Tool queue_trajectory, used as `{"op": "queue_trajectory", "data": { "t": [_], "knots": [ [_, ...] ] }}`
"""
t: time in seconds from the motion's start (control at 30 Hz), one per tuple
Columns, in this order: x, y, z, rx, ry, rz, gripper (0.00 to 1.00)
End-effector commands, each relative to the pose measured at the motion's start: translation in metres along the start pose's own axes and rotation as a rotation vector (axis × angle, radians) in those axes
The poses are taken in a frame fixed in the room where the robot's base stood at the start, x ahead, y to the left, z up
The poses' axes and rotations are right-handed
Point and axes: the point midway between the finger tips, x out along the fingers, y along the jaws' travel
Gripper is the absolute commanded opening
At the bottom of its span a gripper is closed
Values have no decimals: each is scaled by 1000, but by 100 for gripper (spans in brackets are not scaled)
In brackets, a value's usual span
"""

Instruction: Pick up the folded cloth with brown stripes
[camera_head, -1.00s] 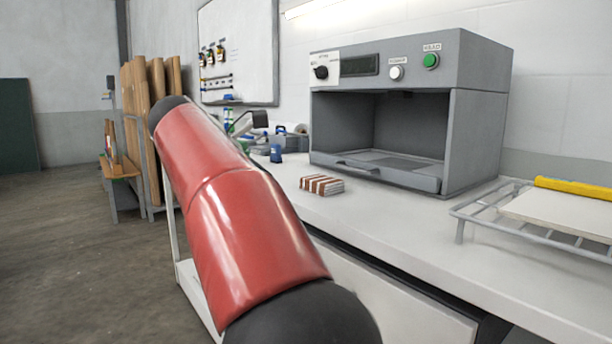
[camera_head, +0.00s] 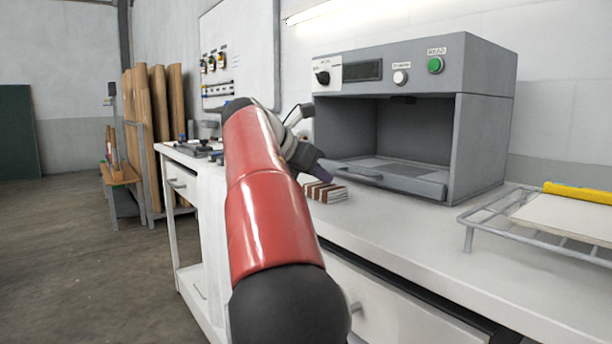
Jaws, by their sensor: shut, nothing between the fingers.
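The folded cloth with brown stripes (camera_head: 328,192) lies flat on the white counter, in front of the grey press. It is a small stack with brown and white bands. My gripper (camera_head: 325,176) is just above and behind the cloth's left part, pointing down to the right. It looks closed, with nothing seen between its fingers. Whether its tip touches the cloth I cannot tell. My red arm hides the counter to the left of the cloth.
The grey press (camera_head: 410,120) with an open front stands right behind the cloth. A wire rack (camera_head: 478,222) holding a white board and a yellow roll (camera_head: 578,192) stands at the right. The counter (camera_head: 420,240) between cloth and rack is clear. Tools lie at the counter's far left end.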

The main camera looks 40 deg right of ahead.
Motion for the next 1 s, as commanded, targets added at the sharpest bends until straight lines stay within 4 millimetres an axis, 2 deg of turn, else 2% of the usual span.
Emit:
{"op": "queue_trajectory", "data": {
  "t": [0.53,0.63,0.8,1.0],
  "knots": [
    [2,1,-14,-7,11,-3,0],
    [-12,3,-23,-10,12,0,0],
    [-46,3,-44,-14,13,2,0],
    [-62,3,-58,-12,10,-2,0]
  ]
}}
